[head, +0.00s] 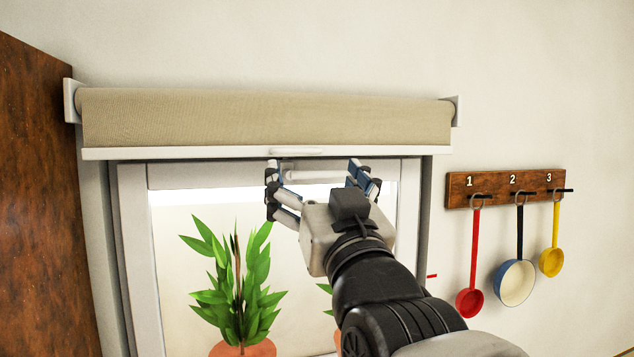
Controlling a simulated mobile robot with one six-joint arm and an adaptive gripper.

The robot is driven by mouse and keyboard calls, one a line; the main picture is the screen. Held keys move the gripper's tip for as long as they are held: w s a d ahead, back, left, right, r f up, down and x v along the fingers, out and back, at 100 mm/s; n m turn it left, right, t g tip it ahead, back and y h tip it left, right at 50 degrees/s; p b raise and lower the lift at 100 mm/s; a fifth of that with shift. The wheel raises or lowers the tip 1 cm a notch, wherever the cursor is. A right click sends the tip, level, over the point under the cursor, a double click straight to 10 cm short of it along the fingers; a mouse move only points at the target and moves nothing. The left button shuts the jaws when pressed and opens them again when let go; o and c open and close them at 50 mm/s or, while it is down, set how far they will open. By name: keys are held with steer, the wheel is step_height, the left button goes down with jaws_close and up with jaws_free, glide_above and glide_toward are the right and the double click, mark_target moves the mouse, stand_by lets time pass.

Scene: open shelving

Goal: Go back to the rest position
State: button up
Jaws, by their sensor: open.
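My gripper (318,180) is in the middle of the head view, raised in front of the window at the top of its frame. Its two blue-and-black fingers are spread wide apart, and nothing shows between them but the window frame behind. A rolled beige blind (262,118) sits above the window, with a white bottom bar (200,152) and a small white handle (297,151). The fingertips appear just below this bar; whether they touch it cannot be told. My arm hides the lower right part of the window.
A potted plant (237,285) stands before the window, left of my arm; another is mostly hidden behind it. A numbered wooden rack (497,187) at right holds a red ladle (469,302), a blue-and-white pan (515,283) and a yellow ladle (551,262). A brown wooden panel (40,200) stands at left.

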steer(key=shift+s+f, duration=0.15)
steer(key=shift+s, duration=0.15)
